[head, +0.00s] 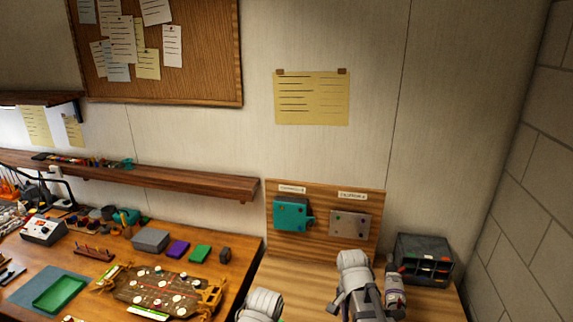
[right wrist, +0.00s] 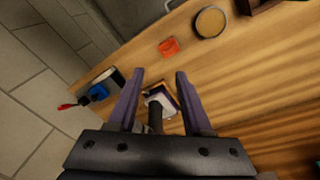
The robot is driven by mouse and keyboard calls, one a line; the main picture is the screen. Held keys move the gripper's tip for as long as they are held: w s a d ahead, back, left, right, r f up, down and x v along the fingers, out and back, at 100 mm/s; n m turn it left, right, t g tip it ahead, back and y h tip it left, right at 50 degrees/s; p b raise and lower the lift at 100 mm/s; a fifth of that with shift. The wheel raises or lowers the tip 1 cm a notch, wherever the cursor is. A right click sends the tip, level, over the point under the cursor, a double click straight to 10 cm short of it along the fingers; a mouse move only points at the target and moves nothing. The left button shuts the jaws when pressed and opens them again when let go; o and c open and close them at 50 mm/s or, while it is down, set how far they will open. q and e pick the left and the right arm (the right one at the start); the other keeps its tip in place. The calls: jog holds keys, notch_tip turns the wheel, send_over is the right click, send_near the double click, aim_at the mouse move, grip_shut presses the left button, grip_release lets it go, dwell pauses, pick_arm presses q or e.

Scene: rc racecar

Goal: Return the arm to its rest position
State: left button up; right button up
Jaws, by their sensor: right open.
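My right gripper (right wrist: 158,77) shows in the right wrist view with its two purple-grey fingers spread apart. Nothing is clasped between the fingertips. A small white, dark and orange item (right wrist: 160,97) shows beyond and between the fingers; I cannot tell its exact distance. In the head view my grey and white right arm (head: 355,285) is at the bottom, over the right-hand wooden worktop, and its fingertips cannot be made out. Another light grey part of mine shows at the bottom edge. My left gripper is in neither view.
A white bottle (head: 395,289) stands close right of my arm, before a dark organizer (head: 424,258). A wooden board (head: 324,196) with teal and grey parts stands behind. The wrist view shows a red piece (right wrist: 169,46), a round tin (right wrist: 210,21) and a blue item (right wrist: 98,92).

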jog(key=s+a+f+n+b, duration=1.1)
jog(key=a+f+n, duration=0.2)
jog(key=f+n, duration=0.1)
jog(key=shift+s, duration=0.25)
